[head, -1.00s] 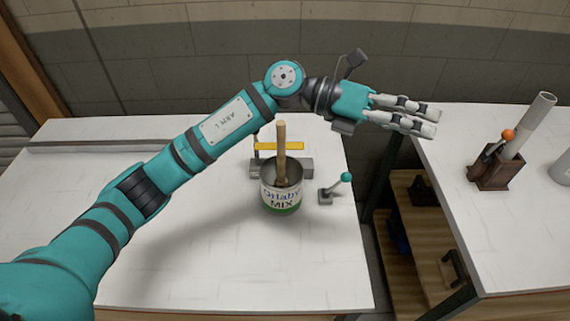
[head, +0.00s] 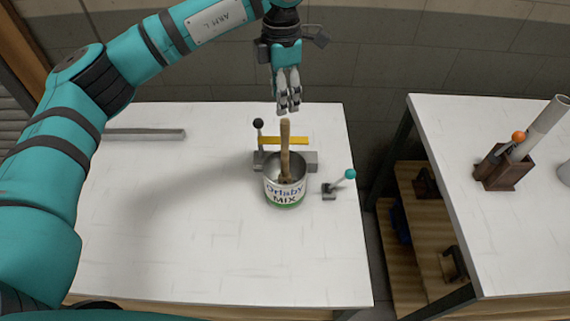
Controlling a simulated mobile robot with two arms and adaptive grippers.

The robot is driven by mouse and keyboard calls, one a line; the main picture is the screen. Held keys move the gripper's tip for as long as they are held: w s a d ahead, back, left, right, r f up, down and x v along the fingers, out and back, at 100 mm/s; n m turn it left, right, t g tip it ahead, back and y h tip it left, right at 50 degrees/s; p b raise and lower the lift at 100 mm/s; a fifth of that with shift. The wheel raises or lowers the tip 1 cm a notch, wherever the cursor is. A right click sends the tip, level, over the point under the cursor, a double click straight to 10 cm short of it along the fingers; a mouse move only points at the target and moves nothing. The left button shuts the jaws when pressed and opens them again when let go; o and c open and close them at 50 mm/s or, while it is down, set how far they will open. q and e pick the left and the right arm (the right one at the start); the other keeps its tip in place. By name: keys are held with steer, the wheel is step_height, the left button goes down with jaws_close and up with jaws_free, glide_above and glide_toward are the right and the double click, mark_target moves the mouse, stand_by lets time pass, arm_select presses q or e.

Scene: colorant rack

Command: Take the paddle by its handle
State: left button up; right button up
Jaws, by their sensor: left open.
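The paddle's wooden handle (head: 285,146) stands nearly upright out of a metal can (head: 286,194) labelled "MIX" with a green base band. The paddle's lower end is hidden inside the can. My left gripper (head: 288,108) points down, open and empty, with its fingertips just above the top of the handle in the picture. I cannot tell the exact gap in depth. My right gripper is not in view.
A grey clamp fixture with a yellow bar (head: 285,140) and a black-knobbed lever (head: 258,125) stands behind the can. A teal-knobbed lever (head: 331,190) is at its right. A wooden holder (head: 503,168) stands on the right table. The white table's front is clear.

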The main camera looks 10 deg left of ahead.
mark_target(285, 121)
arm_select(q)
step_height(285, 121, down, 3)
steer(key=shift+s+f+p, duration=0.1)
steer(key=shift+f+p, duration=0.05)
steer(key=shift+p, duration=0.3)
steer(key=shift+d+f+p, duration=0.15)
steer(key=shift+f+p, duration=0.3)
steer(key=shift+p, duration=0.05)
steer(key=f+p, duration=0.1)
steer(key=f, duration=0.1)
steer(key=f+p, duration=0.1)
steer(key=shift+d+f, duration=0.2)
steer(key=shift+f, duration=0.65)
steer(key=shift+c, duration=0.2)
jaws_close()
